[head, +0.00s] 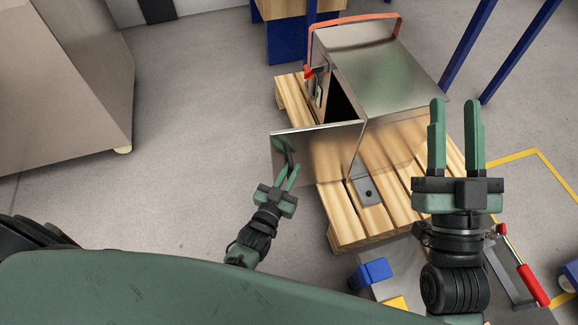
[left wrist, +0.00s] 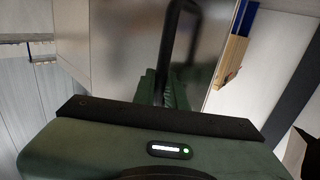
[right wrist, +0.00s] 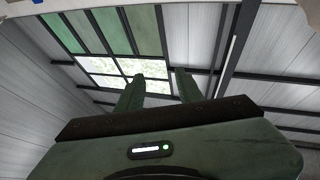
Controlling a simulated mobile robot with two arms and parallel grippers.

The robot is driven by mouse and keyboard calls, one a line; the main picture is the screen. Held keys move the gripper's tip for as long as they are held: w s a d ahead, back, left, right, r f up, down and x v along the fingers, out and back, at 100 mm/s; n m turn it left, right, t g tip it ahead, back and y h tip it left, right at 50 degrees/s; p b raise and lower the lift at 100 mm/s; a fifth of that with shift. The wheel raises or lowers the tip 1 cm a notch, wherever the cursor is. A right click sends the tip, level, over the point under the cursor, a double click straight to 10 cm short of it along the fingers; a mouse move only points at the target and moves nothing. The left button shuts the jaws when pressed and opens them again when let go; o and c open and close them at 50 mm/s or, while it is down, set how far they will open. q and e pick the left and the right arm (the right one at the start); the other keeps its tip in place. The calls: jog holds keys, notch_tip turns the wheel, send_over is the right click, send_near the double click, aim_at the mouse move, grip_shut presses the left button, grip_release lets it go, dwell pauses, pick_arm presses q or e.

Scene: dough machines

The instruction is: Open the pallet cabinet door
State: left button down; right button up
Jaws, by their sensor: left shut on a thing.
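A shiny metal cabinet (head: 385,75) stands on a wooden pallet (head: 390,215). Its door (head: 325,152) stands swung out from the body, with a dark opening (head: 343,103) showing behind it. My left gripper (head: 288,175) is at the door's outer face, near its free left edge. In the left wrist view its fingers (left wrist: 164,90) are shut around a dark bar handle (left wrist: 167,40) on the metal door. My right gripper (head: 457,102) is raised to the right of the door, open and empty. In the right wrist view its fingers (right wrist: 160,88) are apart against the roof.
A large beige machine (head: 60,80) stands at the left. Blue posts (head: 468,45) rise behind the cabinet at the right. A red-handled tool (head: 530,285) and a blue block (head: 374,272) are at the lower right. The grey floor left of the door is clear.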

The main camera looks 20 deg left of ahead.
pick_arm(q)
jog(key=shift+d+r, duration=0.15)
jog(key=shift+d, duration=0.2)
jog(key=c, duration=1.5)
grip_release()
jog(key=shift+w, duration=0.1)
pick_arm(e)
jog(key=shift+d, duration=0.15)
pick_arm(q)
jog(key=shift+a, duration=0.1)
